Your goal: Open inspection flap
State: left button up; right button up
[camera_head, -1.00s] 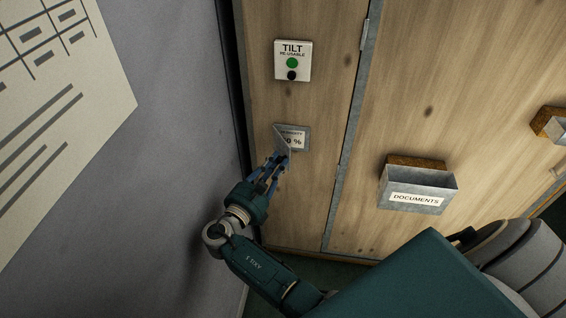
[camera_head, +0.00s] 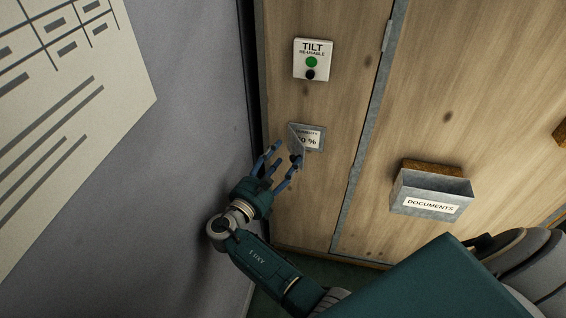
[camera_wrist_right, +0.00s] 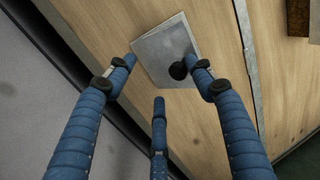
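The inspection flap (camera_head: 296,141) is a small grey plate on the wooden panel, below the TILT box. It stands out at an angle, and part of a humidity label (camera_head: 312,140) with a "%" reading shows to its right. In the right wrist view the flap (camera_wrist_right: 160,52) shows its face with a black knob (camera_wrist_right: 178,70). My right gripper (camera_head: 286,153) is open, its blue fingers spread just below and left of the flap. In the wrist view one fingertip overlaps the plate's right side near the knob; I cannot tell whether it touches. My left gripper is not in view.
The TILT box (camera_head: 313,61) with green and black buttons sits above the flap. A metal documents holder (camera_head: 431,190) juts out at the right. A grey wall (camera_head: 195,120) with a large chart runs close along the left of my right arm.

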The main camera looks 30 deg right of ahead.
jog(key=shift+w+a+r, duration=0.1)
jog(key=shift+w+r, duration=0.1)
jog(key=shift+r, duration=0.2)
jog(key=shift+s+f, duration=0.25)
jog(key=shift+f, duration=0.25)
notch_tip(320, 180, up, 11)
dwell(0.4)
